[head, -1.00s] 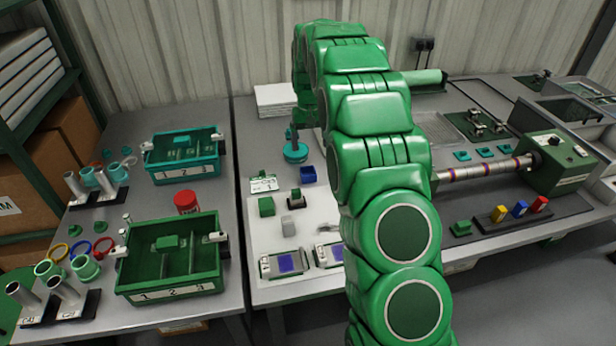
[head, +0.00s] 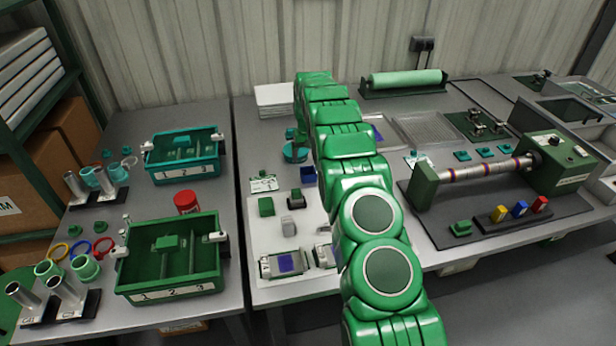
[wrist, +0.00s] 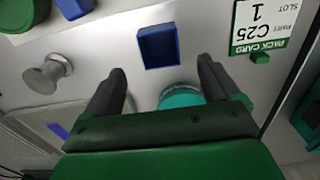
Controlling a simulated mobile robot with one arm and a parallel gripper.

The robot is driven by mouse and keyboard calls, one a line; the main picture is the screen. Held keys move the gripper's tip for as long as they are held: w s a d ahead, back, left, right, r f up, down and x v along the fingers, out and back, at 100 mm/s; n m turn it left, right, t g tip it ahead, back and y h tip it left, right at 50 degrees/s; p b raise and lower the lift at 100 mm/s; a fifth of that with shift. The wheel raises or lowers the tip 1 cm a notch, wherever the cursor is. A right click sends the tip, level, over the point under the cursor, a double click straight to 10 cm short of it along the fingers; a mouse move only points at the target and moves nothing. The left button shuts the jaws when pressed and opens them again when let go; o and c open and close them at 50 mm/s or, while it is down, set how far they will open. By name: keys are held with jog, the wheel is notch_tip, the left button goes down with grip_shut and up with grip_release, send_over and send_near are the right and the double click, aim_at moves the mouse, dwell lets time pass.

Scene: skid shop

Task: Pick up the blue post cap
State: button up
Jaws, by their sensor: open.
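The blue post cap (head: 308,175), a small square hollow piece, lies on the white mat of the middle bench, just left of my arm. In the wrist view the blue post cap (wrist: 158,47) shows its open inside, just beyond the fingertips and between their lines. My gripper (wrist: 162,66) is open, with nothing held. A teal round piece (wrist: 180,97) shows between the fingers, nearer the palm, partly hidden. In the head view my arm hides most of the gripper.
A pack card (wrist: 262,25) lies to the right of the cap in the wrist view; a silver knob-shaped piece (wrist: 47,73) lies to its left. Green bin (head: 168,290) and teal bin (head: 185,172) stand left.

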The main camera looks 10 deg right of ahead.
aim_at(308, 173)
jog(key=shift+f, duration=1.5)
jog(key=f, duration=0.2)
jog(key=s+f, duration=0.1)
jog(key=f, duration=0.1)
jog(key=shift+s, duration=0.1)
jog(key=shift+f, duration=0.45)
jog(key=c, duration=1)
jog(key=shift+c, duration=0.2)
jog(key=shift+r, duration=0.1)
